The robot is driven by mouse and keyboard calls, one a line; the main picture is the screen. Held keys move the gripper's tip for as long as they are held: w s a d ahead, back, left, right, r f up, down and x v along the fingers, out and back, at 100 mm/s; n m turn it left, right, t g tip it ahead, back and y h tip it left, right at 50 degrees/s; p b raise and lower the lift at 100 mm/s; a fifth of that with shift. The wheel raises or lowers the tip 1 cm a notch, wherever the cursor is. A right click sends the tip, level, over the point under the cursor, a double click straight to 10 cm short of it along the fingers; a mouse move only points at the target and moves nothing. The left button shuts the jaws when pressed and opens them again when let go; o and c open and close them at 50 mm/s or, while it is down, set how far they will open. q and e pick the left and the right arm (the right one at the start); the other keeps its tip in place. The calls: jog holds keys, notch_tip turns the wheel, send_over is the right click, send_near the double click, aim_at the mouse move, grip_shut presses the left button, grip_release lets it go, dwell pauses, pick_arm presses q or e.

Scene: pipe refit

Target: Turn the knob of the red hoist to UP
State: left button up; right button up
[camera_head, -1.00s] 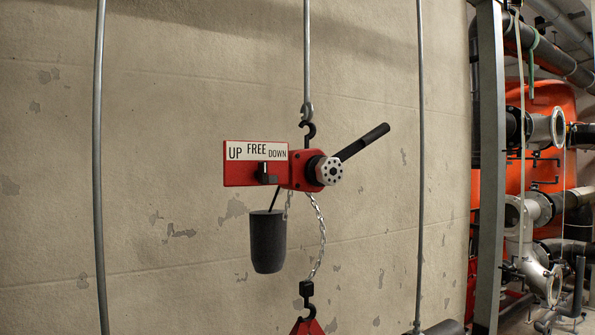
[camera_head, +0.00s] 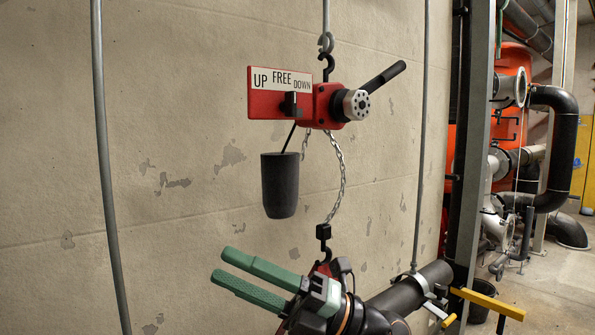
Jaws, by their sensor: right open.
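The red hoist (camera_head: 322,103) hangs from a hook in front of the wall, at the upper middle. Its white label (camera_head: 284,79) reads UP, FREE, DOWN from left to right. The small black knob (camera_head: 290,104) sits just below the label and seems to stand upright under FREE. My right gripper (camera_head: 223,264) is low in the picture, below the hoist and its chain bucket. Its two green fingers point left and are apart, with nothing between them. It is well clear of the knob. My left gripper is out of view.
A dark chain bucket (camera_head: 280,185) hangs below the knob. A chain (camera_head: 342,175) drops from the hoist to a lower hook (camera_head: 323,232) behind my right gripper. A black hand lever (camera_head: 383,76) sticks out up right. Thin vertical rods flank the hoist. A dark pipe (camera_head: 408,287) lies lower right.

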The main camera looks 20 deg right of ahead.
notch_tip(320, 180, up, 4)
jog(key=s+a+n+g+h, duration=0.1)
jog(key=s+n+g+h, duration=0.15)
jog(key=n, duration=0.35)
jog(key=m+t+h+b, duration=0.2)
jog(key=m+t+h, duration=0.1)
jog(key=t+h, duration=1.05)
send_near(295, 102)
jog(key=shift+g, duration=0.4)
jog(key=p+x, duration=0.1)
jog(key=x, duration=0.2)
jog(key=p+x, duration=0.1)
jog(key=x, duration=0.2)
jog(key=p+x, duration=0.1)
jog(key=x, duration=0.2)
jog(key=shift+w+r, duration=0.15)
jog(key=shift+r, duration=0.25)
grip_shut()
